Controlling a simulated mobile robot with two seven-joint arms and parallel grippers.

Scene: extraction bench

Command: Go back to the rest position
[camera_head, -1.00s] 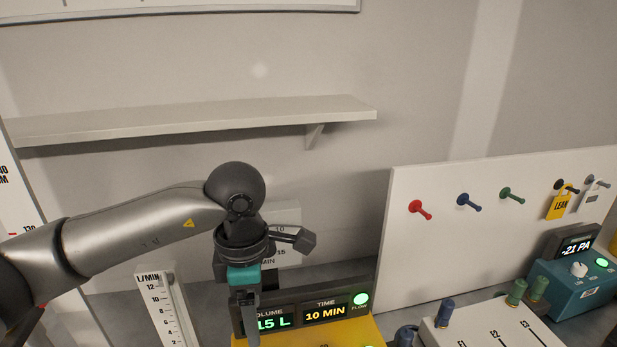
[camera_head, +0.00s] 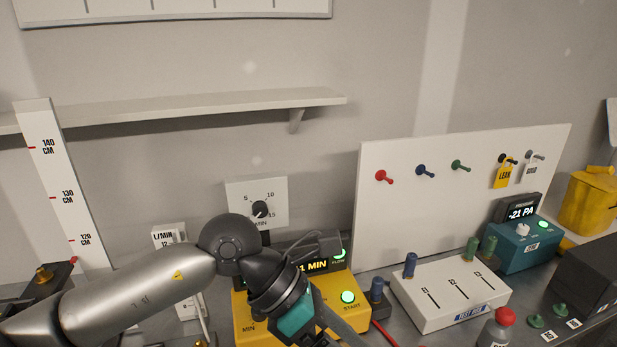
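My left arm comes in from the lower left, and its wrist hangs in front of the yellow pump box (camera_head: 348,316). My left gripper (camera_head: 345,335) points down and to the right, and its fingers are partly cut off by the bottom edge. I cannot tell whether it is open or shut, or whether it holds anything. The pump's display (camera_head: 314,267) is partly hidden behind the wrist and shows "1 MIN". Its green lamps are lit. My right gripper is not in view.
A white block (camera_head: 450,297) with slots and blue and green pegs stands right of the pump. Behind it is a white pegboard (camera_head: 455,210) with coloured pegs and tags. A teal gauge box (camera_head: 530,250) reads -21 PA. A red-capped bottle (camera_head: 497,328) stands at the front.

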